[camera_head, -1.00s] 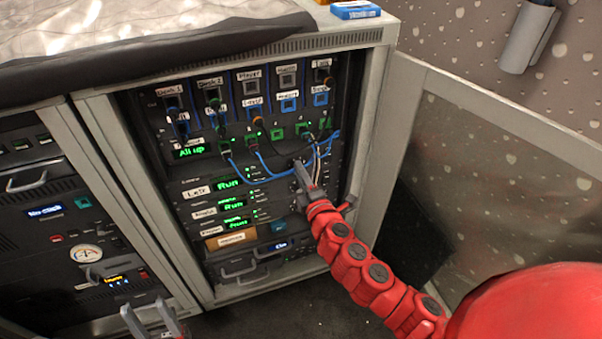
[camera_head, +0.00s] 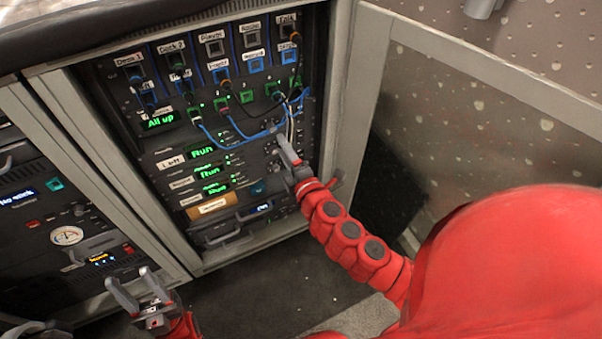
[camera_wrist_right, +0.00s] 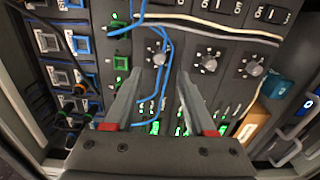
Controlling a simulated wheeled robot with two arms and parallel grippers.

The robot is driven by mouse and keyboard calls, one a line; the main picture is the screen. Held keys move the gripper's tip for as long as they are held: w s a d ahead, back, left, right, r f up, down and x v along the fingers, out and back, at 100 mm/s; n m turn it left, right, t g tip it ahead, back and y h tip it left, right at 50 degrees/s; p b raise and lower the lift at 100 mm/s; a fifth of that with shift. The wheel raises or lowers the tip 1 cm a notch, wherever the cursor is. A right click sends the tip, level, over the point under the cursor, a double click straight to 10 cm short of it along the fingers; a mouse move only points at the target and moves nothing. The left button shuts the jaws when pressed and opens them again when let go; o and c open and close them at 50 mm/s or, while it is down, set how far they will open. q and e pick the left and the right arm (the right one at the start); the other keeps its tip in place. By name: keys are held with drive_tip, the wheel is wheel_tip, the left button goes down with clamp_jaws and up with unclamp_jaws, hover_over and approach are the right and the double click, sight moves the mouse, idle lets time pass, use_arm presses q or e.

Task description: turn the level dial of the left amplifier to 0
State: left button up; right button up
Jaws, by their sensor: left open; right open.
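The left amplifier (camera_head: 171,161), labelled "Left" with a green "Run" display, is the top one of three stacked units in the rack. In the right wrist view, three grey dials sit in a row. The leftmost, apparently the left amplifier's level dial (camera_wrist_right: 157,57), lies just beyond and between my right fingertips, with a blue cable hanging close by. I cannot read its setting. My right gripper (camera_head: 284,149) is open and points at the amplifiers' right side; it also shows in the wrist view (camera_wrist_right: 157,80). My left gripper (camera_head: 136,289) is open and empty, low at the left.
Blue and white cables (camera_head: 238,132) hang from green sockets above the amplifiers. The open cabinet door (camera_head: 480,75) stands right of my right arm. Another rack (camera_head: 62,225) with a gauge is at the left. The floor (camera_head: 270,280) before the cabinet is clear.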

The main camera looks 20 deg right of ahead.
drive_tip(key=s+p, duration=0.1)
drive_tip(key=s, duration=1)
drive_tip(key=shift+d+p, duration=0.15)
drive_tip(key=shift+p, duration=0.2)
drive_tip(key=shift+s, duration=0.1)
